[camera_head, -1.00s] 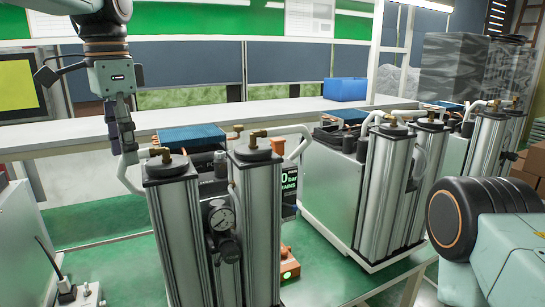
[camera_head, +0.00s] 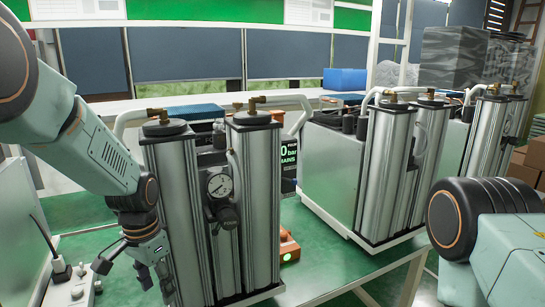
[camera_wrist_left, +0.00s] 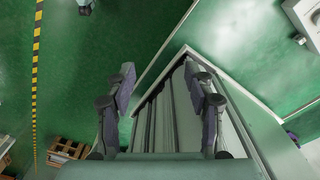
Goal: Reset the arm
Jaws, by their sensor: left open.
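My left arm (camera_head: 75,125) comes in from the left and reaches down in front of the nearest unit. My left gripper (camera_head: 146,272) hangs low at the left side of the near sieve columns (camera_head: 262,205), pointing down. In the left wrist view its two fingers (camera_wrist_left: 161,92) are spread apart with nothing between them. The grey ribbed columns show beyond and between the fingers in that view. My right arm (camera_head: 490,230) shows at the lower right; its gripper is out of view.
A pressure gauge (camera_head: 219,185) sits between the near columns. More column units (camera_head: 388,170) stand to the right on the green bench (camera_head: 345,270). A white socket box (camera_head: 72,288) with a cable lies at lower left. A blue bin (camera_head: 345,80) stands behind.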

